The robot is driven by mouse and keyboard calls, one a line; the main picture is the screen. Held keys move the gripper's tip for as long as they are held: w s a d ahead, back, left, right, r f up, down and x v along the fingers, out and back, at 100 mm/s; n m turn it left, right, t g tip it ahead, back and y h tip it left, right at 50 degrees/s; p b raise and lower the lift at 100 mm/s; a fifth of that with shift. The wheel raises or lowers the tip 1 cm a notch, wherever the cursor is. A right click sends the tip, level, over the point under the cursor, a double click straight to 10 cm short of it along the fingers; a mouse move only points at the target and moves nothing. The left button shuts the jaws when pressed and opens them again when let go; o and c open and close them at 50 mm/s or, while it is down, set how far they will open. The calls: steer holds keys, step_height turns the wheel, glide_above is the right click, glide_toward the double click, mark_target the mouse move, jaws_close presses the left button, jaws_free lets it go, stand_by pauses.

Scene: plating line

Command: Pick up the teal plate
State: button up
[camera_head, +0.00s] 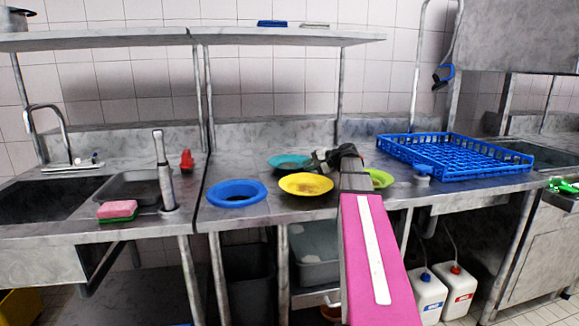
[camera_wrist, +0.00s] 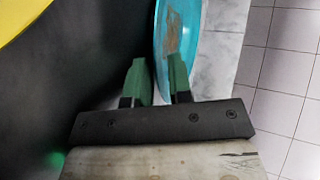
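The teal plate (camera_head: 287,161) lies on the steel counter behind the yellow plate. It also shows in the wrist view (camera_wrist: 180,35), with brownish residue on its face. My gripper (camera_head: 318,160) is at the plate's right side, low over the counter. In the wrist view, the two green fingers of my gripper (camera_wrist: 158,78) stand apart. The plate's near rim reaches into the gap between them, and the right finger overlaps the plate's face. A small gap shows between the left finger and the rim. Contact of the right finger with the plate cannot be told.
A yellow plate (camera_head: 305,184) lies in front, a blue plate (camera_head: 236,194) to its left. A lime plate (camera_head: 380,178) lies right, partly behind my pink arm. A blue rack (camera_head: 455,157) stands at the right. A sponge (camera_head: 117,211) and red bottle (camera_head: 187,160) are by the sink.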

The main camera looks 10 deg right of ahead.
jaws_close()
